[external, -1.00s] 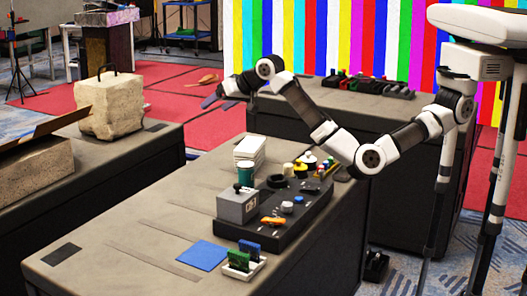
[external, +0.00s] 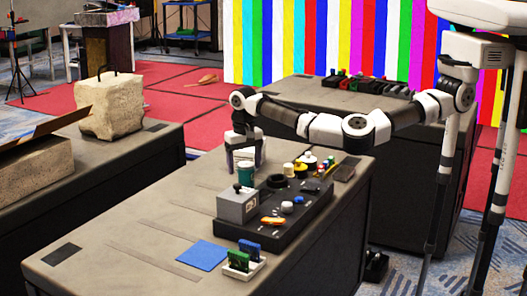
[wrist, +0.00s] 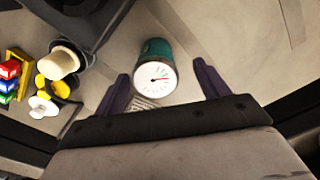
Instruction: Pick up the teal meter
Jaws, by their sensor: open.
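The teal meter (external: 247,175) is a small teal cylinder standing on the near table beside the grey box. In the wrist view its white round dial with a red needle (wrist: 156,78) faces my camera. In the wrist view the two dark fingers of my gripper (wrist: 162,74) are apart, one on each side of the meter, with gaps and nothing held. The external view does not show clearly how high the fingertips are.
A black panel (external: 283,232) with a grey box (external: 237,206) and several small coloured parts lies close by. A blue sheet (external: 202,254) and a white holder (external: 243,267) lie nearer. The table's left part is clear.

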